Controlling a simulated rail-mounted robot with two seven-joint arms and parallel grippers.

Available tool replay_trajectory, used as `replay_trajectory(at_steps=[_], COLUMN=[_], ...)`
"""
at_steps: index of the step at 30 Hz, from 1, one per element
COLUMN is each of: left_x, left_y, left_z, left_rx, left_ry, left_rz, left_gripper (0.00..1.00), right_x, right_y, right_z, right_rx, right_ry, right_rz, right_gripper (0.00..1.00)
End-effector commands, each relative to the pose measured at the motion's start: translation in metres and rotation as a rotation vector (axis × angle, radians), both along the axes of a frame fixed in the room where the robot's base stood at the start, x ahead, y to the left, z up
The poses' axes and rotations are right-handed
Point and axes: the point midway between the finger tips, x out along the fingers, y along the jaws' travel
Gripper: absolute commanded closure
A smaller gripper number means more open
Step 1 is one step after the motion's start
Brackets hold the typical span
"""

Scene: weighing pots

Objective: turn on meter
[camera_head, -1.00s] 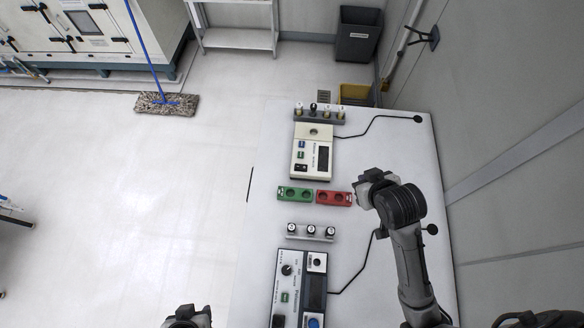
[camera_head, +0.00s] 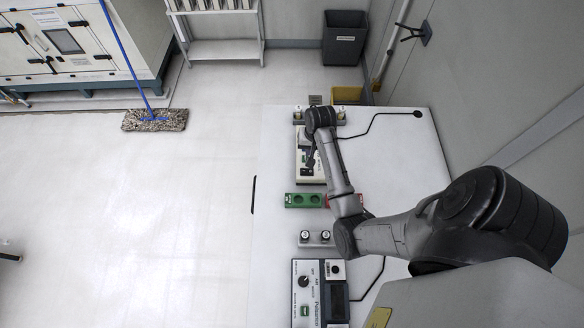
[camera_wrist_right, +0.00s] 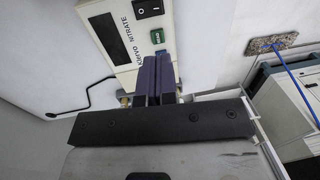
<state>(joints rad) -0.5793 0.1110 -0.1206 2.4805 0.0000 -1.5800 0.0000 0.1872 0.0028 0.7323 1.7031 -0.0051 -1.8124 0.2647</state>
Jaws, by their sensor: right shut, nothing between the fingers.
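The far meter (camera_head: 312,180) is a cream box on the white table, partly hidden by my right arm. In the right wrist view its face (camera_wrist_right: 124,62) carries a dark display (camera_wrist_right: 108,38), a black rocker switch (camera_wrist_right: 148,8) and a green button (camera_wrist_right: 158,37). My right gripper (camera_head: 311,161) is over this meter, shut and empty. In the wrist view its dark purple fingers (camera_wrist_right: 155,72) are together just below the green button; contact is unclear. A second meter (camera_head: 321,284) with a knob stands at the near end. My left gripper is out of view.
A green holder (camera_head: 304,201) lies between the meters; a red holder (camera_head: 331,200) beside it is mostly covered by my arm. A grey rack with weights (camera_head: 316,239) stands nearer, another rack (camera_head: 298,116) beyond the far meter. The table's right side (camera_head: 405,155) is clear except for a cable.

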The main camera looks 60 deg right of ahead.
Motion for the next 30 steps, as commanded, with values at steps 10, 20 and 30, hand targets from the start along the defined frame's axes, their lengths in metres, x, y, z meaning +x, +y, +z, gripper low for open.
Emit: replay_trajectory(at_steps=[10, 20, 30], left_x=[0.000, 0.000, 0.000], left_y=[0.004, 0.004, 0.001], left_z=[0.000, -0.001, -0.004], left_rx=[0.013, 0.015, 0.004], left_ry=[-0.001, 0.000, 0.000], left_rz=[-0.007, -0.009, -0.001], left_gripper=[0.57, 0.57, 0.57], right_x=[0.000, 0.002, 0.009], right_y=[0.000, 0.002, 0.006], right_z=[0.000, -0.021, -0.084], right_rx=[0.001, 0.003, 0.004], right_ry=[0.001, 0.003, 0.003], right_rz=[-0.019, -0.017, -0.017], right_gripper=[1.00, 1.00, 1.00])
